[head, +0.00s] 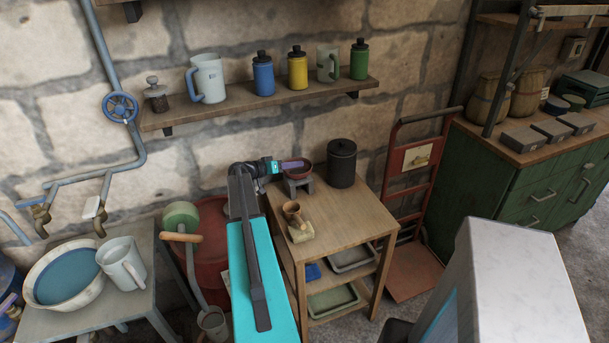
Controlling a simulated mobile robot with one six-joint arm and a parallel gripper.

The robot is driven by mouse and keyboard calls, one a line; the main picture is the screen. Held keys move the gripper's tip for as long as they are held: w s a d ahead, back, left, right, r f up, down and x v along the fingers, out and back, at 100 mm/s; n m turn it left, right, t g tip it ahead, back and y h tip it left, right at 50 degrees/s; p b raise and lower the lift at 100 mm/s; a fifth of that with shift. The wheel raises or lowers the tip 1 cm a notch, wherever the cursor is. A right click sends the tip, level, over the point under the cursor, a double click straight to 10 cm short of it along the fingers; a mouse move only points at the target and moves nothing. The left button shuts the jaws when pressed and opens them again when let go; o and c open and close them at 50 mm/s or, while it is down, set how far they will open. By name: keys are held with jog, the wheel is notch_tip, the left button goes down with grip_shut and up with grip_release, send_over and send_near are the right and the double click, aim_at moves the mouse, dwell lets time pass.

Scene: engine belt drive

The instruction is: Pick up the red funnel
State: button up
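A small dark red, round, bowl-like piece (299,174), which may be the red funnel, sits on a small grey stand (299,187) at the back of the wooden table (350,222). My gripper (293,165) reaches in from the left, with its purple-tinted fingers over the red piece's rim. The fingers are too small and overlapped to tell whether they are open or shut, or whether they touch it. A brown, wooden-looking cup or funnel shape (294,212) stands on a pale block (300,232) nearer the table's front.
A dark lidded canister (341,163) stands close to the right of the red piece. The stone wall and a shelf (262,104) with mugs and bottles are behind and above. A red hand truck (416,175) is right of the table. The table's right side is clear.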

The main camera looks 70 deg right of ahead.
grip_shut()
jog(key=shift+w+r, duration=0.1)
jog(key=shift+r, duration=0.05)
dwell(0.4)
notch_tip(320, 180, up, 10)
jog(key=b, duration=0.3)
dwell(0.4)
dwell(0.5)
